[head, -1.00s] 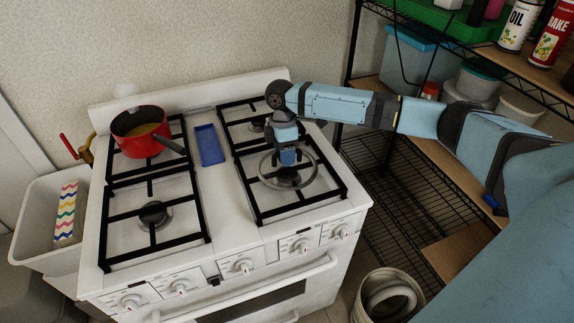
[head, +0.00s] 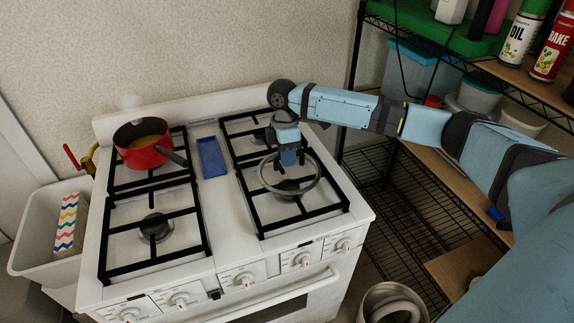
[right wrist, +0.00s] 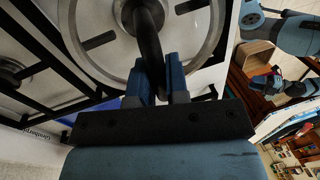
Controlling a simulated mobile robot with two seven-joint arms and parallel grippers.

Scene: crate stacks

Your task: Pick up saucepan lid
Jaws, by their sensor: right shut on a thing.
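The saucepan lid (head: 316,184) is a round glass disc with a grey metal rim, over the front right burner of the white stove in the head view. In the right wrist view its rim and dark handle (right wrist: 149,45) show up close. My right gripper (head: 289,160) has its blue fingers shut on the lid's handle; they also show in the right wrist view (right wrist: 160,82). The lid looks slightly tilted and raised off the grate. A red saucepan (head: 143,155) with yellowish contents sits on the back left burner.
A blue tray (head: 212,158) lies between the burners. A bin (head: 30,245) with a patterned box (head: 67,222) stands left of the stove. A wire shelf (head: 375,180) with tubs and spray cans stands at the right. The front left burner is clear.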

